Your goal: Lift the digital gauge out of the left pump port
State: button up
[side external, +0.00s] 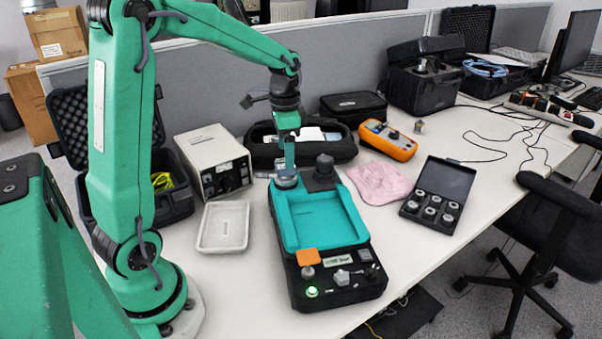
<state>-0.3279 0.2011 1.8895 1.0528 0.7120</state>
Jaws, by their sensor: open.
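The calibration pump (358,255) is a black unit with a teal tray-like top, standing on the white table in the side external view. The digital gauge (287,181) is a small round grey piece at the pump's far left corner, seated at the left port. My gripper (288,166) points down right above the gauge, with its fingers at or around the gauge's top. The fingers are open, but they are small here, and I cannot tell whether they touch it. The port under the gauge is hidden. A black knob-like part (324,172) stands at the pump's far right corner.
A white tray (223,228) lies left of the pump, before a beige box instrument (213,160). A pink cloth (380,183), an orange meter (388,140) and a black case of fittings (438,196) lie to the right. A black pouch (262,150) is behind my gripper.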

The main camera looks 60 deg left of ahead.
aim_at(286, 171)
jog(key=shift+f, duration=0.1)
jog(key=shift+a+f, duration=0.1)
jog(key=shift+f, duration=2.45)
jog(key=c, duration=1.2)
jog(key=shift+o, duration=0.2)
jog(key=shift+r, duration=0.15)
